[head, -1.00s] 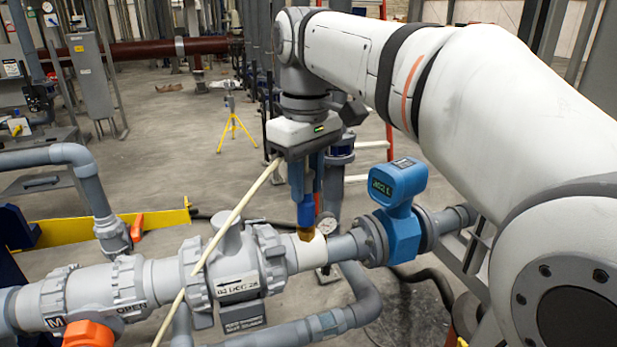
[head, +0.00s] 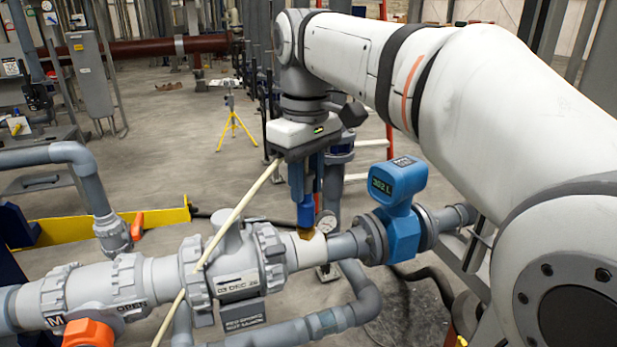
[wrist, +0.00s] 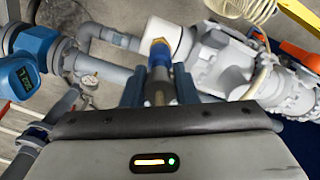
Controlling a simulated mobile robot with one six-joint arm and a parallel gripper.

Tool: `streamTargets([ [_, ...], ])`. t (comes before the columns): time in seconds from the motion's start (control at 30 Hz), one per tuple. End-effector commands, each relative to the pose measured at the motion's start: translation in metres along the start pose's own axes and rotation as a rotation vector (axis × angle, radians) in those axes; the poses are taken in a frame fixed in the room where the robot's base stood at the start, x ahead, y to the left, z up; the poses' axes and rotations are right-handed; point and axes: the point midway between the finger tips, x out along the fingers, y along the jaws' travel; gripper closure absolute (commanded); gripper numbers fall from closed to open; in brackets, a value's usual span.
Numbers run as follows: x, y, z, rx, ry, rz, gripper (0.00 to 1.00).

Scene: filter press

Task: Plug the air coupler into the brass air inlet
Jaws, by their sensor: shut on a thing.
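The air coupler (head: 306,213) is a blue cylinder held upright below my gripper (head: 306,192). The brass air inlet (head: 308,237) stands on a white pipe section, directly under the coupler. The coupler's lower end meets or overlaps the top of the brass; I cannot tell whether it is locked on. In the wrist view, my gripper (wrist: 158,88) has its two blue fingers on either side of the coupler (wrist: 159,58), with the brass inlet (wrist: 159,43) beyond its tip. The fingers hide part of the coupler's body.
A blue flow meter (head: 402,185) and a pressure gauge (head: 327,222) stand just right of the inlet. A grey valve body (head: 232,262) is on the left. A cream hose (head: 225,225) slants across the pipework. Orange handles (head: 88,333) sit lower left.

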Motion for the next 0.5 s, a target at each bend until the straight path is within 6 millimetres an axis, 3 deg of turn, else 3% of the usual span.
streamTargets([
  [0.37, 0.0082, -0.0002, 0.0000, 0.000, 0.000, 0.000, 0.94],
  [0.4, 0.0075, -0.0002, 0.0000, 0.000, 0.000, 0.000, 0.71],
  [0.5, 0.0073, -0.0002, 0.0000, 0.000, 0.000, 0.000, 0.63],
])
